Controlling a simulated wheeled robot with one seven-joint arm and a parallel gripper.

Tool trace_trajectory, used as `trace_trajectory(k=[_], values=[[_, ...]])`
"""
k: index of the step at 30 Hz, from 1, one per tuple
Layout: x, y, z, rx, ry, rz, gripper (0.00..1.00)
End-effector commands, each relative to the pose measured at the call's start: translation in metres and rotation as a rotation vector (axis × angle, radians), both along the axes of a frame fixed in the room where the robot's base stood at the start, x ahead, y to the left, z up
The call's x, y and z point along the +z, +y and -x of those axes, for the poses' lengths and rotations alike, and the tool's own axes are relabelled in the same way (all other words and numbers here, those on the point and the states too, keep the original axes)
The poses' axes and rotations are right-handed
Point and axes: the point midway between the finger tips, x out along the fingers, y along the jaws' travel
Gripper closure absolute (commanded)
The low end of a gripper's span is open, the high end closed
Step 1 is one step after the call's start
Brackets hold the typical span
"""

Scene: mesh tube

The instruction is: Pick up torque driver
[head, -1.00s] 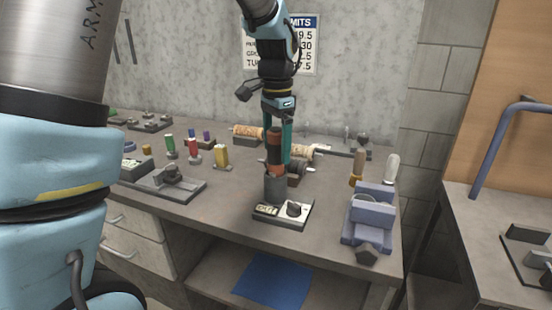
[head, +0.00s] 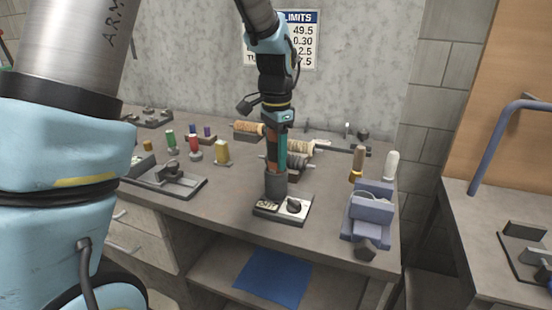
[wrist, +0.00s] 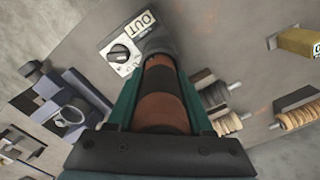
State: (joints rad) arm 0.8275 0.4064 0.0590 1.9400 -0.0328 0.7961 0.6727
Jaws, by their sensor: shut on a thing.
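The torque driver (head: 271,148) is a brown-orange and black cylinder standing upright in a dark grey cup (head: 276,185) on a small station plate with a dial (head: 285,208). My gripper (head: 276,152) points down with its teal fingers on either side of the driver, shut on it. In the wrist view the driver (wrist: 162,108) lies between the two fingers, and its far end goes into the grey cup (wrist: 160,44). The driver's lower end is hidden in the cup.
A blue vise-like fixture (head: 368,215) stands to the right, with a wooden-handled tool (head: 357,163) and a white-handled tool (head: 390,166) behind it. Spools (head: 297,148) lie close behind the driver. A grey tray (head: 170,182) and small coloured spools (head: 195,150) stand left.

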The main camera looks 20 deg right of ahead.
Motion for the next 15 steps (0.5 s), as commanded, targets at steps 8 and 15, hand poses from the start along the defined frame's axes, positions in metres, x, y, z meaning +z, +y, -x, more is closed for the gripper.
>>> trace_trajectory(k=[8, 15], values=[[0.0002, -0.0001, 0.0002, 0.0, 0.0, 0.0, 0.99], [0.0011, -0.0005, -0.0002, 0.0, -0.001, 0.002, 1.0]])
